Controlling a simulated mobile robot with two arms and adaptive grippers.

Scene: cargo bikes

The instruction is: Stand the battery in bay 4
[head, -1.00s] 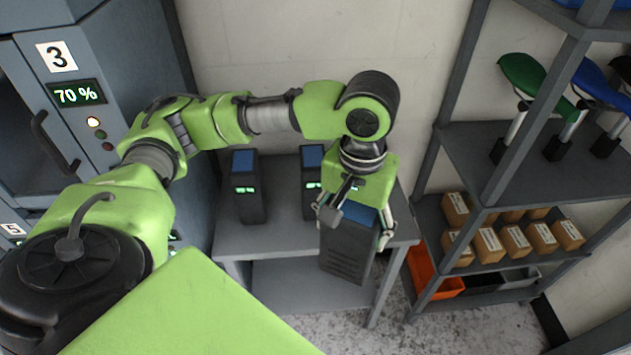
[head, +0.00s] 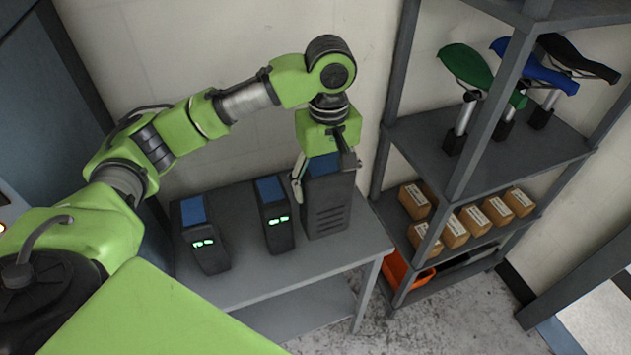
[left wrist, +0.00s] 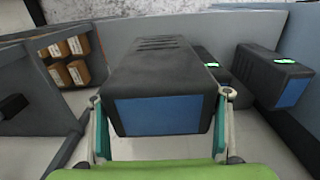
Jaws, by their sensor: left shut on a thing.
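My left gripper (head: 327,172) is shut on a dark grey battery (head: 328,207) with a blue top. The battery is upright at the right end of the grey table, and I cannot tell whether its base touches the tabletop. In the left wrist view the held battery (left wrist: 162,75) fills the middle between the fingers. Two more batteries stand on the table: one in the middle (head: 275,215) and one at the left (head: 204,235), both with lit green displays. No bay 4 label is in view. My right gripper is not in view.
The grey table (head: 290,260) has bare surface in front of the batteries. A grey shelf rack (head: 470,185) at the right holds bike saddles (head: 540,68), cardboard boxes (head: 455,230) and an orange bin (head: 405,272). A dark cabinet (head: 50,110) stands at the left.

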